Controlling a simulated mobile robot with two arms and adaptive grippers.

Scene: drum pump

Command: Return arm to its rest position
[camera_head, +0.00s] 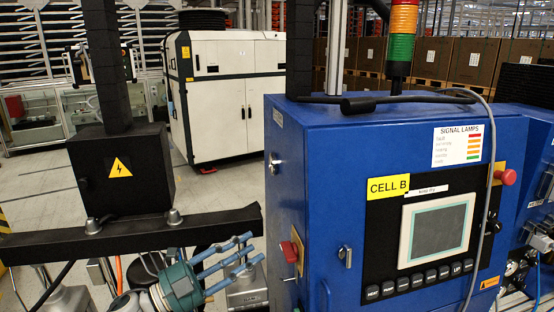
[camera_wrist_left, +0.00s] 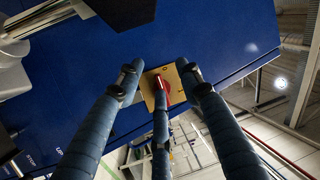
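My left gripper (camera_head: 250,250) comes in from the lower left in the head view. Its blue-grey fingers are spread and hold nothing. The fingertips point at the left side of the blue cabinet (camera_head: 340,130), where a red rotary switch (camera_head: 298,246) sits on a yellow plate. In the head view a gap shows between the fingertips and the switch. In the left wrist view the open fingers (camera_wrist_left: 160,80) frame the yellow plate and red switch (camera_wrist_left: 165,92), and the middle finger partly covers the switch. My right gripper is in neither view.
A black beam (camera_head: 130,236) runs just above and behind the left gripper, carrying a black electrical box (camera_head: 122,168). The cabinet front has a screen (camera_head: 438,232) and a red button (camera_head: 506,174). A white machine (camera_head: 225,90) stands behind, with open floor before it.

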